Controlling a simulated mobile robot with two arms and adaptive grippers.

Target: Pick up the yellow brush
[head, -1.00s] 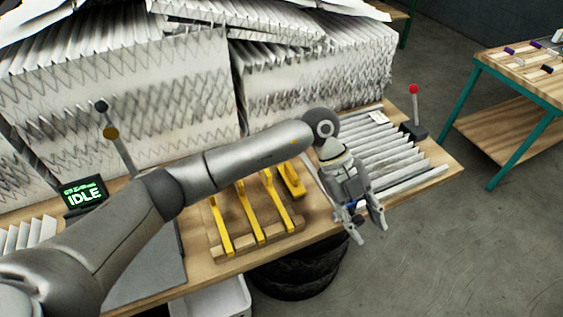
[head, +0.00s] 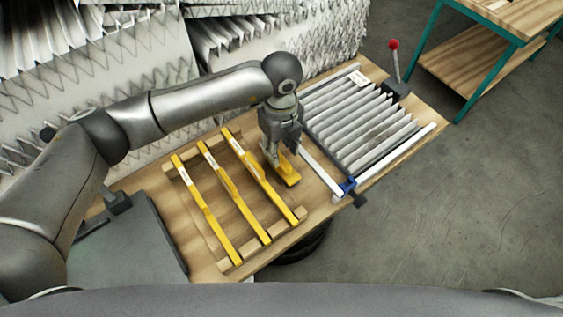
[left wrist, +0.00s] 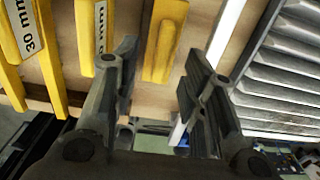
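The yellow brush (head: 289,176) lies on the wooden table, right of the rack of long yellow bars. Its far part is hidden by my left gripper (head: 279,150), which points down over it in the head view. In the left wrist view the brush (left wrist: 163,45) shows as a yellow block between the two spread fingers of my left gripper (left wrist: 158,68). The fingers are open and nothing is held. Whether they touch the brush, I cannot tell. My right gripper is not in view.
Three long yellow bars (head: 222,178) lie across wooden rails left of the brush. A pleated filter in a frame (head: 372,130) lies to the right, with a blue clamp (head: 348,187) at its near corner. A red-knobbed lever (head: 394,45) stands behind. Pleated filter stacks fill the back.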

